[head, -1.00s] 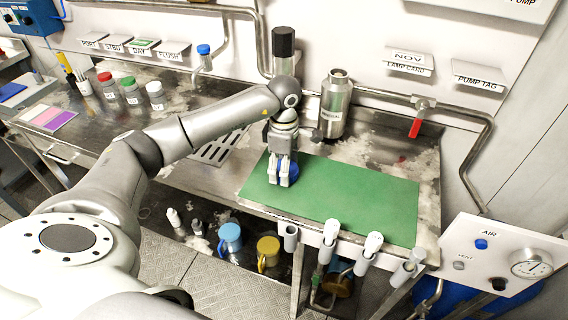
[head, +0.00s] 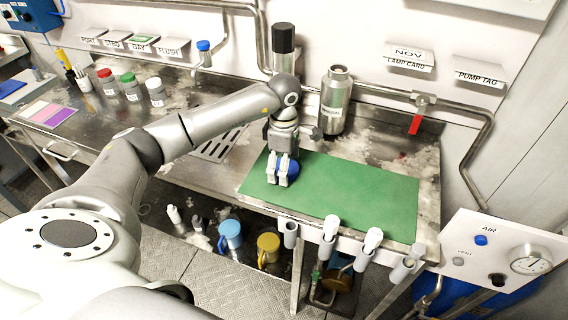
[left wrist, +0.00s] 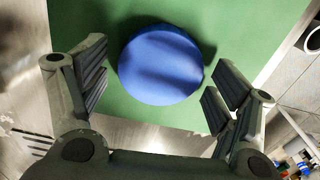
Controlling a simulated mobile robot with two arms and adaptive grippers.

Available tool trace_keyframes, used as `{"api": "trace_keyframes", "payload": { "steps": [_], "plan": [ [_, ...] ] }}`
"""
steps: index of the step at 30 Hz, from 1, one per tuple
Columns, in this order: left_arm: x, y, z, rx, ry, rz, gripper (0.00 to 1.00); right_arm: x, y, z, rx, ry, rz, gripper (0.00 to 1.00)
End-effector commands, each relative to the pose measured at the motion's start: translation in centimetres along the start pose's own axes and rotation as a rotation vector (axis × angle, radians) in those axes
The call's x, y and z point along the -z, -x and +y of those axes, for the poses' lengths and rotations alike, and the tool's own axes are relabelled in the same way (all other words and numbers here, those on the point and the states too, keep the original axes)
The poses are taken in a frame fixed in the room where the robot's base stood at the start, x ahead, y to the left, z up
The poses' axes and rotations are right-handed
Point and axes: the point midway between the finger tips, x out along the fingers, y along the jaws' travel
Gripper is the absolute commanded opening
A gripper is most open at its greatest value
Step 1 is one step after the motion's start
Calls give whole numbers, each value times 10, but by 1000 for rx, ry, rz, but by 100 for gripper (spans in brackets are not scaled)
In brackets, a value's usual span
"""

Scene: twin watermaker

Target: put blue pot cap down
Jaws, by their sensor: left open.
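The blue pot cap (left wrist: 160,66) lies on the green mat (head: 350,200), near the mat's left part. It looks round and flat from above in the left wrist view. In the head view the cap (head: 290,168) is partly hidden behind my left gripper (head: 281,182). My left gripper is open. In the left wrist view its fingers (left wrist: 157,88) stand apart on both sides of the cap, with green mat showing between cap and fingers. My right gripper is not in view.
A steel canister (head: 334,100) and a black-topped cylinder (head: 283,50) stand behind the mat. Capped jars (head: 131,88) stand on the left counter. White-topped tubes (head: 329,240) line the front edge. The mat's right side is clear.

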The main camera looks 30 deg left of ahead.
Motion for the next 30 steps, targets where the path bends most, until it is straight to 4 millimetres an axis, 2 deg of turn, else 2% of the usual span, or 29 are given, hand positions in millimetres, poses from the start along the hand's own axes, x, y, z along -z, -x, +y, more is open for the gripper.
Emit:
{"api": "trace_keyframes", "payload": {
  "steps": [1,5,12,18,24,30],
  "plan": [
    [0,4,0,0,0,0,84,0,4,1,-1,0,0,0],
    [0,21,1,-5,-2,-2,84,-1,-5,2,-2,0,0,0],
    [0,73,1,-6,-1,-1,84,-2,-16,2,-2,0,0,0],
    [-1,106,1,-3,0,-2,84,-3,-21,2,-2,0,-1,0],
    [0,120,0,-1,0,-1,84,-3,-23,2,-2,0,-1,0],
    [0,122,0,1,0,-1,84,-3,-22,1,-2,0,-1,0]
  ]
}}
